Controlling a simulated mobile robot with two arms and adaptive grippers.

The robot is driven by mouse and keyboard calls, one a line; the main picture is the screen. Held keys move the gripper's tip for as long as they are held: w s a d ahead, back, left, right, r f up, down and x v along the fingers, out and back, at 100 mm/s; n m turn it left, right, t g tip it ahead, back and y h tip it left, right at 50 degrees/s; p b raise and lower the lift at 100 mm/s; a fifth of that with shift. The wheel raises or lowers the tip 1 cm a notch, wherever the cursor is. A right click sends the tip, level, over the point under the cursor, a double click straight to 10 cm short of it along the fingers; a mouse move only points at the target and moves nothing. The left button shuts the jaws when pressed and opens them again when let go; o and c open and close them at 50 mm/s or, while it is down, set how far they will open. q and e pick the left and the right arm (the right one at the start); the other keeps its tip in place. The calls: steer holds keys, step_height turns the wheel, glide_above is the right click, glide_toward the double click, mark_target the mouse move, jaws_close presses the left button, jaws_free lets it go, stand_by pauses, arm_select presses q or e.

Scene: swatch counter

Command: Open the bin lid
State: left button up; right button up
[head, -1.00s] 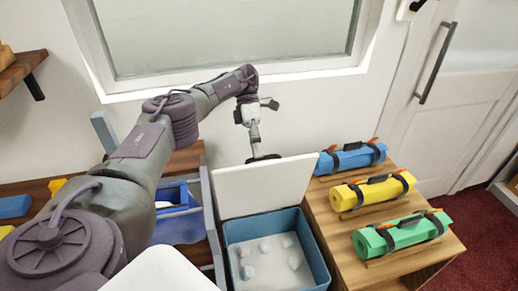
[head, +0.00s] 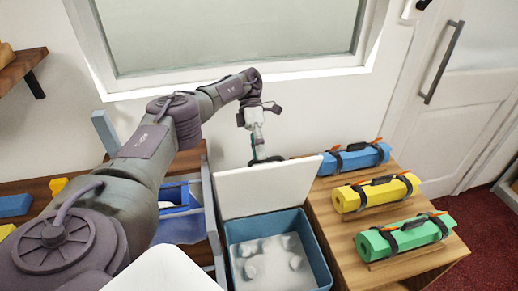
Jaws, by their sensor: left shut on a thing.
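The bin (head: 318,250) is blue and open-topped, with several whitish lumps inside on a pale bottom. Its white lid (head: 268,189) stands raised, nearly upright, along the bin's back edge. My left gripper (head: 262,158) is at the lid's top edge, at the back. It is shut on the lid, though its fingertips are partly hidden behind the lid. My right gripper does not show.
Right of the bin is a wooden counter (head: 390,264) with blue (head: 352,159), yellow (head: 377,192) and green (head: 405,236) strapped rolls. To the left is a blue tray (head: 180,208). A wall and window stand behind.

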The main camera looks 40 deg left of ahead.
arm_select(q)
step_height(320, 180, up, 10)
stand_by(0.5)
stand_by(0.5)
